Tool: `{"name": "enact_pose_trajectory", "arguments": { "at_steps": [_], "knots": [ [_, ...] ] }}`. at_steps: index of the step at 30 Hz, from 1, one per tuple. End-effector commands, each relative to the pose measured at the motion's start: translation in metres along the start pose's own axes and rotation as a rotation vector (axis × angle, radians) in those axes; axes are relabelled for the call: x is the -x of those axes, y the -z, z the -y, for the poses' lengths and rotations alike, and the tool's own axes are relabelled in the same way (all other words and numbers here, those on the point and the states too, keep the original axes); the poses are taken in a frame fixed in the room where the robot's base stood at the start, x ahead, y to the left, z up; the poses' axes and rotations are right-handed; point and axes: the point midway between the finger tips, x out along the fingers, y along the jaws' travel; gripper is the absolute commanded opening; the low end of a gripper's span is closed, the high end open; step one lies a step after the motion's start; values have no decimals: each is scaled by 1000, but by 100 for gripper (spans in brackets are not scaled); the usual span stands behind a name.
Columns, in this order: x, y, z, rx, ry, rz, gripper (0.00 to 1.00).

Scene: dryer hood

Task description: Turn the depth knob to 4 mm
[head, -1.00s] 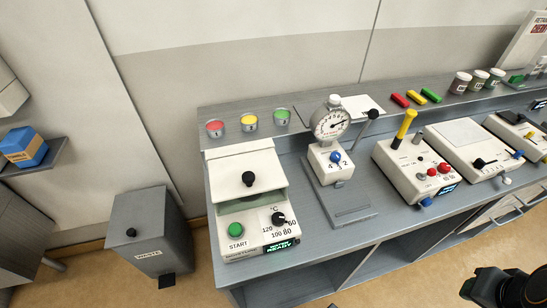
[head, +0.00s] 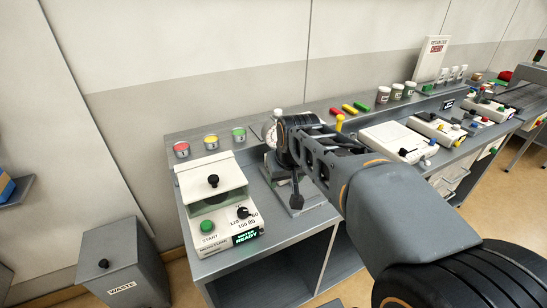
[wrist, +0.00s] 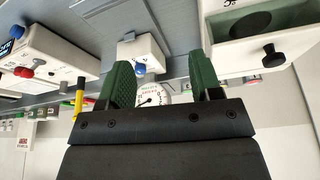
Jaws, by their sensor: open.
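The depth knob is a small blue knob (wrist: 140,69) on the front of a white block (wrist: 141,50) under the round dial gauge (wrist: 152,97), in the upside-down wrist view. My gripper (wrist: 162,73) is open, with green pads and nothing between them. In the picture, the knob lies between the pads, nearer the left one; no contact shows. In the head view my arm hides the knob and most of the gauge; only the dial's left part (head: 269,130) shows. The knob's setting cannot be read.
A white moisture tester (head: 212,200) with a green START button stands left of the gauge. White instruments with a yellow lever (wrist: 79,97) and red knobs stand on its other side. Coloured jars (head: 210,141) line the back shelf. A grey waste bin (head: 121,270) stands on the floor.

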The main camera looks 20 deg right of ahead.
Motion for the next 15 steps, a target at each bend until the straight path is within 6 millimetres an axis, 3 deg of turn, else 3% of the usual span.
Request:
{"name": "enact_pose_trajectory", "arguments": {
  "at_steps": [1,3,6,10,15],
  "knots": [
    [-1,26,-10,-14,-5,1,59],
    [-3,57,-24,-26,-9,-7,59],
    [-8,94,-43,-40,-15,-16,59],
    [-15,127,-62,-51,-21,-26,59],
    [-27,147,-76,-56,-24,-32,59]
  ]
}}
